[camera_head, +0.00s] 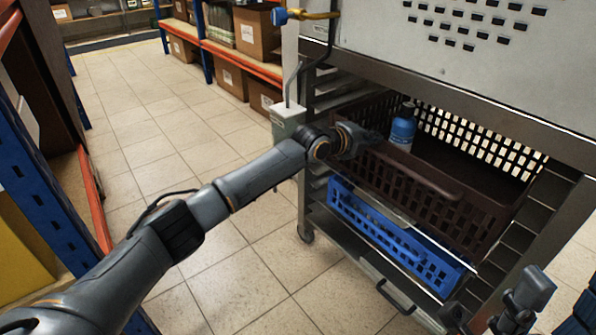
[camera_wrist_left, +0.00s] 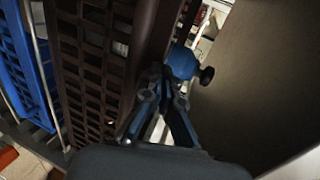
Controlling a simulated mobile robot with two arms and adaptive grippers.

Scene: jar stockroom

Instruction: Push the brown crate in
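The brown crate (camera_head: 445,213) sits on a shelf of the metal rack, its front sticking out past the rack's frame. Its slotted wall fills the left of the left wrist view (camera_wrist_left: 95,75). A blue jar (camera_head: 403,130) with a grey lid stands inside it near the left corner. My left gripper (camera_head: 372,139) is at the crate's left front corner, close to the rim. In the left wrist view its fingers (camera_wrist_left: 161,78) come together at the tips; I cannot tell if the rim is between them. My right gripper (camera_head: 510,305) shows only partly at the lower right.
A blue crate (camera_head: 390,238) sits on the shelf just below the brown one. A grey perforated panel (camera_head: 470,45) covers the rack's top. Shelving with cardboard boxes (camera_head: 257,35) stands behind. The tiled floor (camera_head: 235,255) to the left is clear.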

